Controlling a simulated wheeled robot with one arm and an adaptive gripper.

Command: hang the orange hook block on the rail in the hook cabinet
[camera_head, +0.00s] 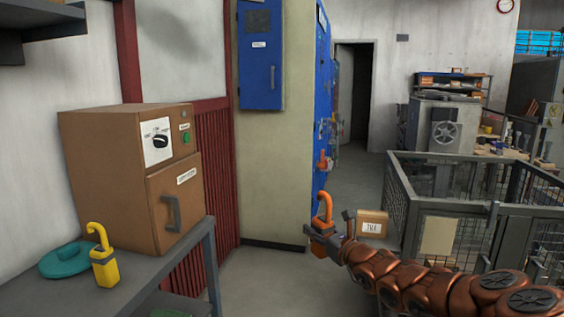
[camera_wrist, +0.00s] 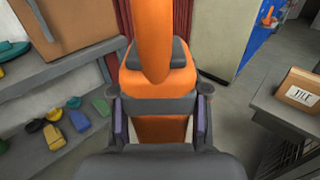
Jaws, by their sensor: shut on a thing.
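The orange hook block (camera_head: 322,227) is held in my gripper (camera_head: 334,240), upright with its curved hook on top, above the floor in the head view. In the wrist view the orange hook block (camera_wrist: 160,82) fills the space between the two fingers of my gripper (camera_wrist: 158,108), which is shut on its body. A blue cabinet (camera_head: 321,110) stands beyond it, seen edge-on, with small orange and red items at its side. It shows partly at the top right of the wrist view (camera_wrist: 258,42). Its rail cannot be made out. The block is apart from the cabinet.
A grey bench (camera_head: 190,246) at left holds a brown oven (camera_head: 118,190), a yellow hook block (camera_head: 104,266) and a teal lid (camera_head: 66,260). A closed blue wall box (camera_head: 261,70) hangs above. A mesh cage (camera_head: 440,215) with a cardboard box (camera_head: 371,224) stands right. Floor between is clear.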

